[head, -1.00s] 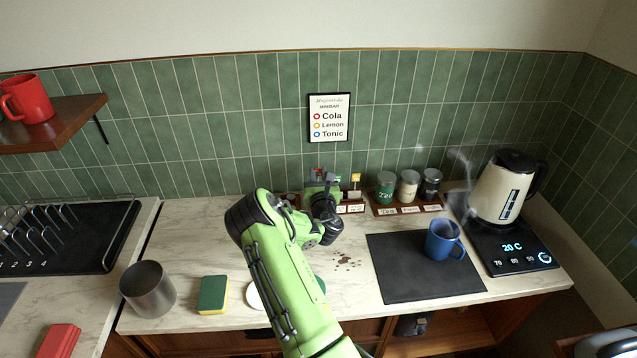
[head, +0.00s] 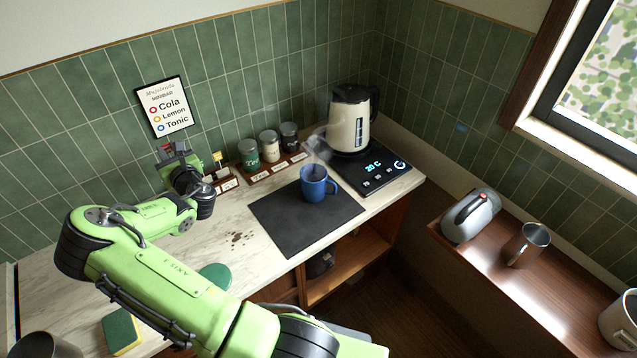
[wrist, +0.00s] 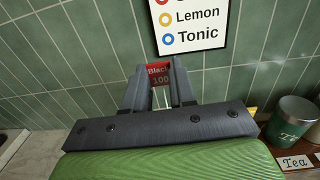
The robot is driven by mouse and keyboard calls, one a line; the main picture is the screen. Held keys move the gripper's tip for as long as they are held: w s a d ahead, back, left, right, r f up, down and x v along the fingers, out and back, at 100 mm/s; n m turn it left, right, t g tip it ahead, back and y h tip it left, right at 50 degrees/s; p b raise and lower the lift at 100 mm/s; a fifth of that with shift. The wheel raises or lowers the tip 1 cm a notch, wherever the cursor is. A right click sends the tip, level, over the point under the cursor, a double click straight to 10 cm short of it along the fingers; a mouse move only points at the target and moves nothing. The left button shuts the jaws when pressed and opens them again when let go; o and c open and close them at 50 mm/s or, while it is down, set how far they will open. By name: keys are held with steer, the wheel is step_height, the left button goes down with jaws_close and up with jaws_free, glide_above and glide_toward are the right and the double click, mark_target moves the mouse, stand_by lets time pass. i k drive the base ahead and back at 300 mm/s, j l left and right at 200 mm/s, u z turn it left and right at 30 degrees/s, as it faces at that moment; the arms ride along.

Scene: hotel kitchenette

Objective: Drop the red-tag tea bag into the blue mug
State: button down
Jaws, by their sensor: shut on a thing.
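My gripper (wrist: 159,92) is shut on the red-tag tea bag; the red tag (wrist: 159,70), printed "Black 100", shows between its fingers in the wrist view. In the head view the gripper (head: 168,155) is raised near the tiled back wall, left of the tea holder. The rest of the tea bag is hidden by the fingers. The blue mug (head: 314,187) stands upright on the dark mat (head: 276,226), to the right of my gripper and apart from it. Its handle points right.
A green tea jar (head: 249,155) and two other jars stand on a labelled rack right of my gripper. A yellow tag (head: 217,156) stands in the holder. The kettle (head: 350,120) is behind the mug, with wispy steam nearby. A green-yellow sponge (head: 122,333) lies at front left.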

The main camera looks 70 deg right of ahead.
mark_target(317, 193)
steer(key=z, duration=0.85)
